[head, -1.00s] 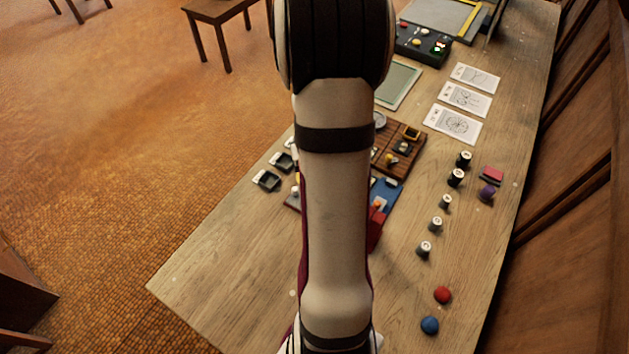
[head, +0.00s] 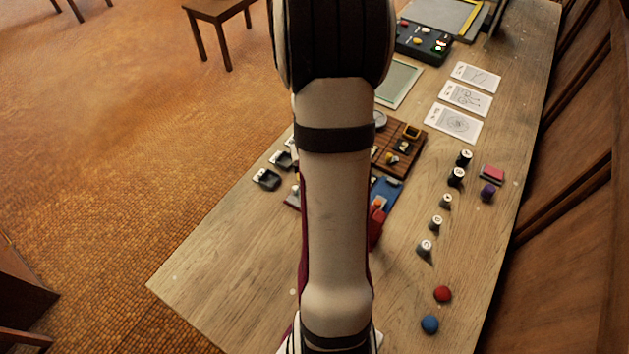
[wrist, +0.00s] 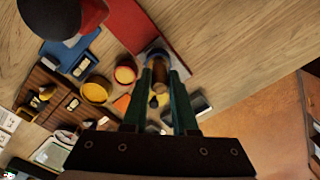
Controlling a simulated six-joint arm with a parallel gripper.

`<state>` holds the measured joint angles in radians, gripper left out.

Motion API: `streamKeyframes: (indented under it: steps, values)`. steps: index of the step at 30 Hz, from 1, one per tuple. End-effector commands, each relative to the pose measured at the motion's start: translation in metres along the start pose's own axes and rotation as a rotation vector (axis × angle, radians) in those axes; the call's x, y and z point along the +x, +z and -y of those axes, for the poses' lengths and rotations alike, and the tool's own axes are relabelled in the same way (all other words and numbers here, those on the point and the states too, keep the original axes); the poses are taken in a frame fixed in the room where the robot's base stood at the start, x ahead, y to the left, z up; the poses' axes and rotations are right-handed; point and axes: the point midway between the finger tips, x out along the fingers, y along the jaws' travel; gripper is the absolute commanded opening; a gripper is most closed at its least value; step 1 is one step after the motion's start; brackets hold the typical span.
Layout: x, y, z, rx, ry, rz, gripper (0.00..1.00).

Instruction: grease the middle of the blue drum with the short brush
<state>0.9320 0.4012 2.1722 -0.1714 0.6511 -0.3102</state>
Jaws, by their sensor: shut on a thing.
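My gripper (wrist: 158,88) has two teal fingers, seen in the wrist view over the table. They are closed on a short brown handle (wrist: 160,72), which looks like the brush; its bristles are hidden. Small round pieces lie to the left of the fingers in that view: a red one (wrist: 125,73) and a yellow one (wrist: 96,90). I cannot make out the blue drum clearly; something grey-blue shows only in part just beyond the handle. In the head view my own arm hides the gripper and the brush.
A blue board (head: 386,192) and a brown wooden tray (head: 412,158) lie beside my arm. Several small black-and-white bottles stand to the right. A red dome (head: 443,294) and a blue dome (head: 430,324) sit near the front. The table's front left is clear.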

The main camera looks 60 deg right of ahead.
Motion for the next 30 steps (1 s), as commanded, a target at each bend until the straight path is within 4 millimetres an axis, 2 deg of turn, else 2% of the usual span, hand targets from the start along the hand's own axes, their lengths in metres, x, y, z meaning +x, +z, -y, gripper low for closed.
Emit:
streamKeyframes:
  steps: [30]
  values:
    - [-0.0005,-0.0058,-0.0056,0.001,0.000,0.002,0.00]
